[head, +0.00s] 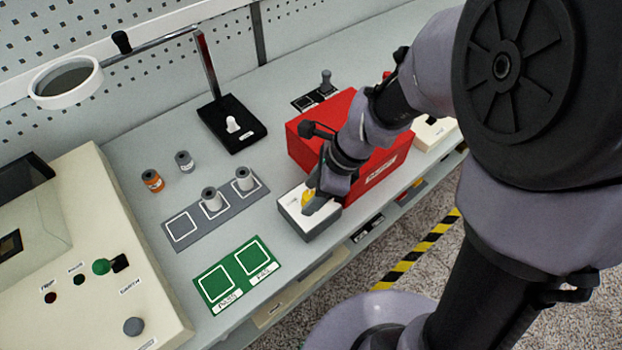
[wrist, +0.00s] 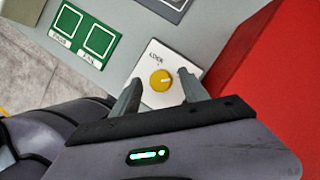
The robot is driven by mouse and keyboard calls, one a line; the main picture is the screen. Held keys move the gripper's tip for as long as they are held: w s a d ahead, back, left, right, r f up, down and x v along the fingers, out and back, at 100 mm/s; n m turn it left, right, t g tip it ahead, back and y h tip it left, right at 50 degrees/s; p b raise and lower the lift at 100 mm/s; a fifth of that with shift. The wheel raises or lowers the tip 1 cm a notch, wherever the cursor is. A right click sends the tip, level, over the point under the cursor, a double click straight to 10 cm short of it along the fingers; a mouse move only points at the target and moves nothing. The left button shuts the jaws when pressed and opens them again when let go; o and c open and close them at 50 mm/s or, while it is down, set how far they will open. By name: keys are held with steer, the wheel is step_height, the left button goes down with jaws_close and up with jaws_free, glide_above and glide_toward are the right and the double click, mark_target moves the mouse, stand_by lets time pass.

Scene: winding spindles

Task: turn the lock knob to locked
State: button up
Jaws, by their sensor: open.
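The lock knob (wrist: 160,81) is a round yellow knob on a white-topped box marked LOCK. It has a pale pointer line that runs toward the right in the wrist view. In the head view the lock box (head: 296,222) sits at the bench's front edge, with the knob (head: 308,197) partly hidden by my gripper (head: 318,200). My gripper (wrist: 158,92) is open, with one finger on each side of the knob. Small gaps seem to show between fingers and knob; I cannot tell if either touches. The position marks around the knob are not readable.
A red box (head: 330,125) stands right behind the lock box, close to my wrist. A green mat (head: 237,275) with two outlined squares and a grey mat (head: 186,239) with spools lie to the left. A beige control panel (head: 110,250) stands at the far left.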

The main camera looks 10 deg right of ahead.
jaws_close()
steer(key=shift+r+n, duration=0.1)
steer(key=shift+n, duration=0.2)
steer(key=n+g+p, duration=0.1)
steer(key=n+p, duration=0.1)
steer(key=n, duration=0.1)
steer(key=shift+w+r+n+g+p, duration=0.1)
steer(key=shift+n+g+p, duration=0.2)
steer(key=shift+p, duration=0.1)
steer(key=n+g+p, duration=0.1)
steer(key=n, duration=0.1)
steer(key=n+p, duration=0.2)
steer(key=shift+w+n+g+h, duration=0.1)
steer(key=shift+n+g+h, duration=0.2)
steer(key=shift+g, duration=0.1)
steer(key=n+g+h+p, duration=0.1)
steer(key=n+p, duration=0.2)
steer(key=n, duration=0.2)
steer(key=shift+w+a+p, duration=0.1)
steer(key=shift+a+p, duration=0.05)
steer(key=shift+p, duration=0.15)
steer(key=shift+a+n+g+h+p, duration=0.1)
steer(key=shift+n+g+h+p, duration=0.1)
steer(key=shift+n+h+p, duration=0.55)
steer(key=shift+n+g+h+p, duration=0.15)
steer(key=shift+n+g+p, duration=0.1)
steer(key=shift+n, duration=0.9)
steer(key=shift+f, duration=0.2)
